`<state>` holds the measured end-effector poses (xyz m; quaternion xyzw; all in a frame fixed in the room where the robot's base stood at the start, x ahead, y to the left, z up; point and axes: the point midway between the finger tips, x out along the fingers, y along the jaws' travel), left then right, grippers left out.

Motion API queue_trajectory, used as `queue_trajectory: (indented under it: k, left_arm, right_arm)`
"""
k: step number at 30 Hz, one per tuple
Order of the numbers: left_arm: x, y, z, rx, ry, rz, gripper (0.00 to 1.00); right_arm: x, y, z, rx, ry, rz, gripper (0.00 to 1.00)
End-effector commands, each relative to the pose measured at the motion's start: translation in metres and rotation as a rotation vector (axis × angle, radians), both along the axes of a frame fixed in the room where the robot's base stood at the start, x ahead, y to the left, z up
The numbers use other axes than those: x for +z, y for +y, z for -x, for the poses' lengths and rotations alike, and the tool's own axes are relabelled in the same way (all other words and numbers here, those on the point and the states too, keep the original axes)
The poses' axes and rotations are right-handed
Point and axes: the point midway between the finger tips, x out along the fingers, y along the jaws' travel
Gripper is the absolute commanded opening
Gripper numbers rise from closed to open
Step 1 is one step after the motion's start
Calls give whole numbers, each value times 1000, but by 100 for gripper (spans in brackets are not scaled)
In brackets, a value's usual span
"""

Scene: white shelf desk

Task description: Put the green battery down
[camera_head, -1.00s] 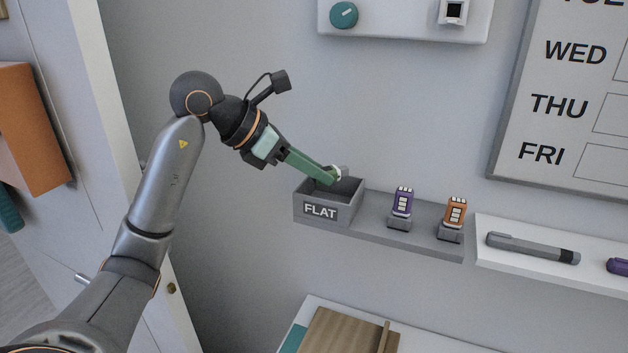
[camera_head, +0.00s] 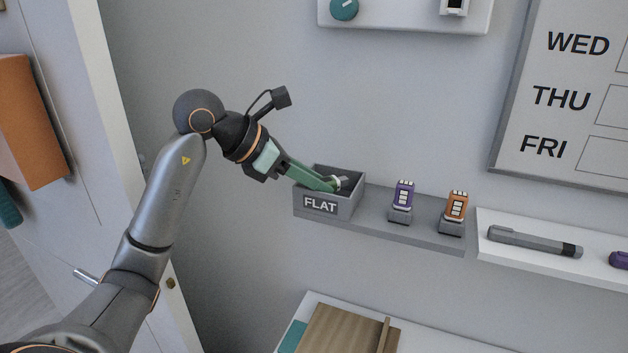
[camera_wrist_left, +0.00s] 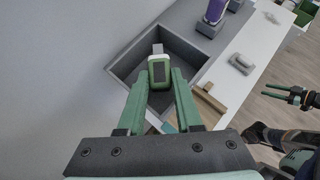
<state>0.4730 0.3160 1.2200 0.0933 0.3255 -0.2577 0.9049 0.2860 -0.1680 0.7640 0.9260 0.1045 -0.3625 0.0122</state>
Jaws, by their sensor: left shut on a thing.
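The green battery (camera_wrist_left: 159,72) is held between the fingertips of my left gripper (camera_wrist_left: 160,84). The left gripper also shows in the head view (camera_head: 328,185), shut on the battery and reaching down into the mouth of the grey box marked FLAT (camera_head: 341,210). In the left wrist view, the battery is over the inside of this box (camera_wrist_left: 187,46). I cannot tell whether it touches the box floor. My right gripper (camera_wrist_left: 272,91) shows small at the right of the left wrist view, with its two green fingers apart and nothing between them.
Right of the box, a purple battery (camera_head: 403,195) and an orange battery (camera_head: 456,205) stand in holders on the grey shelf (camera_head: 428,234). A white shelf (camera_head: 540,262) beyond holds a grey pen (camera_head: 535,242). A wooden board (camera_head: 340,335) lies below.

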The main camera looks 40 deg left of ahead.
Motion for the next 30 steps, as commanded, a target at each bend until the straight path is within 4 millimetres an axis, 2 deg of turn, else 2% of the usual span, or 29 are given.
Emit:
queue_trajectory:
  k: [2,3,5,20,25,26,30]
  left_arm:
    - [-2,0,1,-2,9,-3,0]
    - [-3,0,1,-2,10,-4,38]
    - [-3,-1,1,-3,11,-4,45]
    - [-2,-2,1,-9,18,-5,46]
    - [15,-2,1,-8,15,-3,46]
    - [14,3,6,-3,11,-8,46]
    - [35,18,28,1,6,-9,46]
  right_arm:
    - [0,0,0,0,0,0,50]
    - [0,0,0,0,0,0,50]
    - [0,0,0,0,0,0,50]
    - [3,0,0,0,0,0,50]
    - [20,0,0,0,1,0,50]
    - [12,0,0,0,-2,0,50]
    - [2,0,0,0,-1,0,50]
